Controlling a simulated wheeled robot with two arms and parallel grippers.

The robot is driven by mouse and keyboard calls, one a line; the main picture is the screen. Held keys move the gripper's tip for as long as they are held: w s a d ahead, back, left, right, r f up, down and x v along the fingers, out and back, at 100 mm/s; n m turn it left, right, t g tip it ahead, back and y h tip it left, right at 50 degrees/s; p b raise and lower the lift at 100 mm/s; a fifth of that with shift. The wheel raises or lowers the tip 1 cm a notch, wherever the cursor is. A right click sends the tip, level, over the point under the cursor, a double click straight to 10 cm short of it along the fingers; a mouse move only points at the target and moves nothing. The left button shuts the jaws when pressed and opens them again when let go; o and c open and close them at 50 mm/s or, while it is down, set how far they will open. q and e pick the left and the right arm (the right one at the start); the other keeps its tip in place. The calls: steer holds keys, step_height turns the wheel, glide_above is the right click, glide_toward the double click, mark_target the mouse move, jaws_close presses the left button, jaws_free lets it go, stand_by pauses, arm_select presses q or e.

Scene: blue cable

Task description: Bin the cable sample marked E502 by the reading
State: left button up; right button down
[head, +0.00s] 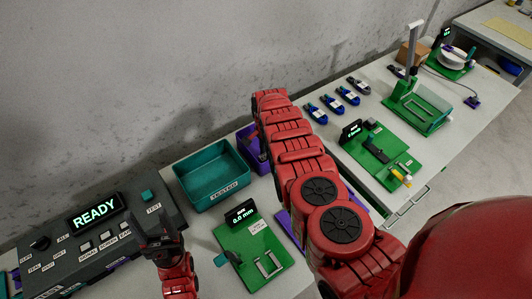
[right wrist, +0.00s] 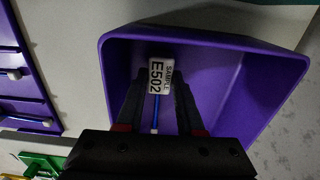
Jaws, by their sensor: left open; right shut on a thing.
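The cable sample's white tag (right wrist: 160,77), printed SAMPLE E502, shows in the right wrist view with a thin blue cable (right wrist: 155,112) running from it. My right gripper (right wrist: 160,100) is shut on this sample, with the tag between its fingers. Tag and fingers are over the opening of a purple bin (right wrist: 275,58); whether they touch its floor I cannot tell. In the head view the purple bin (head: 247,137) is partly hidden by my right arm, and the right gripper is hidden. My left gripper (head: 157,228) is open and empty by the dark console.
A teal TESTED bin (head: 205,203) stands beside the purple one. A green gauge board (head: 255,255) reads 0.0 mm. The console (head: 75,250) shows READY. Several other cable samples (head: 332,103) and another green station (head: 385,150) are beyond my right arm.

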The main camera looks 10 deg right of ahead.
steer(key=shift+f, duration=0.2)
steer(key=shift+r, duration=0.1)
steer(key=shift+c, duration=2.2)
jaws_free()
steer(key=shift+r, duration=0.1)
step_height(320, 180, up, 6)
steer(key=p, duration=0.5)
steer(key=shift+r+p, duration=0.15)
steer(key=shift+p, duration=0.15)
step_height(320, 180, up, 6)
steer(key=p, duration=0.4)
steer(key=shift+f, duration=0.25)
